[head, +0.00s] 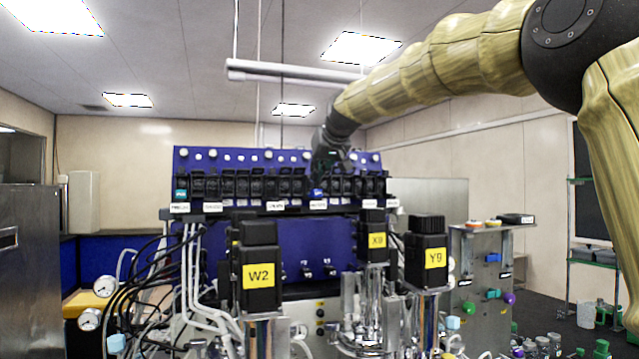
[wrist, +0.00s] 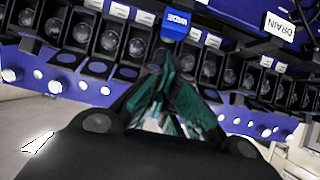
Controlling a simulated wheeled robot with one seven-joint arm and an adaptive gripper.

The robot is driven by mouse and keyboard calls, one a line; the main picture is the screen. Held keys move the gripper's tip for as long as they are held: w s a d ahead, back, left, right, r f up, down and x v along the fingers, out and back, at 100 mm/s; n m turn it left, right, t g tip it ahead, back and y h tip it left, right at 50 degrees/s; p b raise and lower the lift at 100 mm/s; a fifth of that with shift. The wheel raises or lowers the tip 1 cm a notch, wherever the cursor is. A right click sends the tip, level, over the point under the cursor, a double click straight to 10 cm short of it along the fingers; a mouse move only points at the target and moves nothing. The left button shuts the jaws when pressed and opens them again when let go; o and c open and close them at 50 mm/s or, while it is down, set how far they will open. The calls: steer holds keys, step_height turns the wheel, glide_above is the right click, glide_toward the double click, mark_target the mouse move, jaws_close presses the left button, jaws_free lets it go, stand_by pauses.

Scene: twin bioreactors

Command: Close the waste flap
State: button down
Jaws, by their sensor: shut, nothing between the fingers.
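A blue piece with a white label (wrist: 176,19), upside down in the wrist view and seeming to read WASTE, sits in the row of black valve units. I take it as the waste flap's place. A blue piece (head: 318,193) also shows in that row in the head view, right of centre. Whether the flap is open or shut is unclear. My gripper (wrist: 168,62) has dark green fingers, shut and empty, pointing at the row just below the blue piece in the wrist view. In the head view my gripper (head: 331,168) is small and dark, over the row's right half.
Neighbouring valve units (wrist: 110,40) have dark flat plates standing off them on both sides of my fingers. A DRAIN label (wrist: 280,27) is at the upper right. Black motors marked W2 (head: 259,275), X9 (head: 374,241) and Y9 (head: 427,258) stand before the rack.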

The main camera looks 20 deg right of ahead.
steer(key=f+t+b, duration=0.1)
steer(key=b, duration=0.2)
steer(key=shift+f, duration=0.1)
steer(key=shift+r+t+b, duration=0.25)
steer(key=shift+t+b, duration=0.15)
steer(key=shift+t, duration=0.1)
steer(key=shift+r, duration=0.1)
steer(key=c, duration=2.2)
jaws_free()
steer(key=shift+a+f, duration=0.1)
steer(key=shift+f, duration=0.1)
